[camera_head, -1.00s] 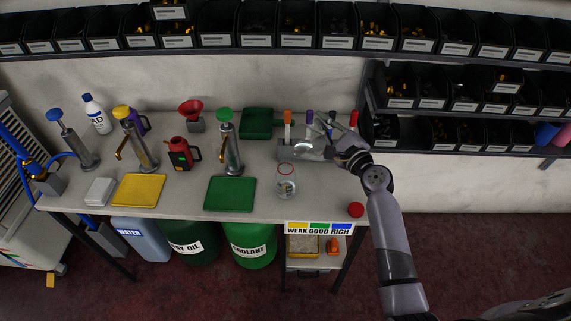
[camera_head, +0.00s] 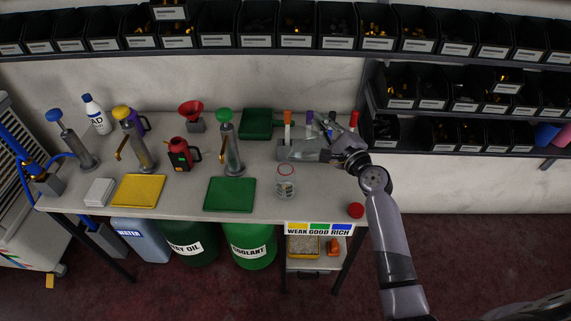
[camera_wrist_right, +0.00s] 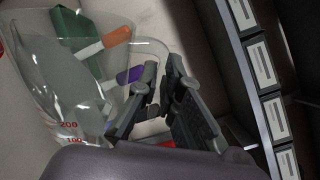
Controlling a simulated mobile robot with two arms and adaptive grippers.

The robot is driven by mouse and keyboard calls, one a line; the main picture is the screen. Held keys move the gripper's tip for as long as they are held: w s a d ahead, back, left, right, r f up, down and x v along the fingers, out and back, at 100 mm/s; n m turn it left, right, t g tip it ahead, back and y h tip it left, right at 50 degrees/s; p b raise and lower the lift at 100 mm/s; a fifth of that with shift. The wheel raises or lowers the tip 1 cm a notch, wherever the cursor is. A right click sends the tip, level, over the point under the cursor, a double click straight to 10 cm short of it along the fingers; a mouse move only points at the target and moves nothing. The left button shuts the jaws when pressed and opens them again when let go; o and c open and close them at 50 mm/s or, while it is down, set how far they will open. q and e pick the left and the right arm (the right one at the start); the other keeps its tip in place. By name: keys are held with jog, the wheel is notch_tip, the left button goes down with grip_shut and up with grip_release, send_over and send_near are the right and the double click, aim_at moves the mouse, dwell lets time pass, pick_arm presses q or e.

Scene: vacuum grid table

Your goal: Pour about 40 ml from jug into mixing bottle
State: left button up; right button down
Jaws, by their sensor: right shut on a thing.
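The jug is clear, with red volume marks. In the head view the jug (camera_head: 318,128) is at the back right of the table, in front of the marker pens. In the right wrist view the jug (camera_wrist_right: 75,100) fills the left side. My right gripper (camera_head: 338,142) is shut on its handle side; the fingers (camera_wrist_right: 160,95) show in the wrist view. The clear mixing bottle (camera_head: 286,188), with a red ring at its top, stands on the table, lower left of the jug and apart from it. Its liquid level is too small to read. My left gripper is out of view.
A grey block (camera_head: 300,151) with pens is behind the bottle. A red cap (camera_head: 355,210) lies near the front right edge. A green mat (camera_head: 230,194), a pump (camera_head: 230,150) and a red can (camera_head: 180,154) are to the left. Bin shelves (camera_head: 440,100) stand close at the right.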

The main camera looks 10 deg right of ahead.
jog(key=shift+a+r+n, duration=0.25)
jog(key=shift+r+n, duration=0.2)
jog(key=shift+n, duration=0.05)
jog(key=shift+d, duration=0.1)
jog(key=shift+w+d, duration=0.1)
jog(key=shift+d, duration=0.25)
dwell(0.3)
jog(key=shift+d, duration=0.1)
jog(key=shift+a+r+n+p, duration=0.2)
jog(key=shift+r+n+p, duration=0.1)
jog(key=shift+n, duration=0.1)
dwell(1.7)
jog(key=d+f+m, duration=0.1)
jog(key=d+m, duration=0.1)
jog(key=shift+w+f+m+b, duration=0.15)
jog(key=shift+f+m+b, duration=0.15)
jog(key=shift+f+m, duration=0.1)
jog(key=shift+w+d+m+p, duration=0.1)
jog(key=shift+d+m+p, duration=0.2)
jog(key=shift+m, duration=0.2)
jog(key=shift+d+f+m+b, duration=0.25)
jog(key=shift+f+m+b, duration=0.25)
jog(key=shift+f, duration=0.2)
jog(key=shift+w+d+f+m, duration=0.15)
jog(key=shift+d+f+m, duration=0.15)
jog(key=shift+m, duration=0.1)
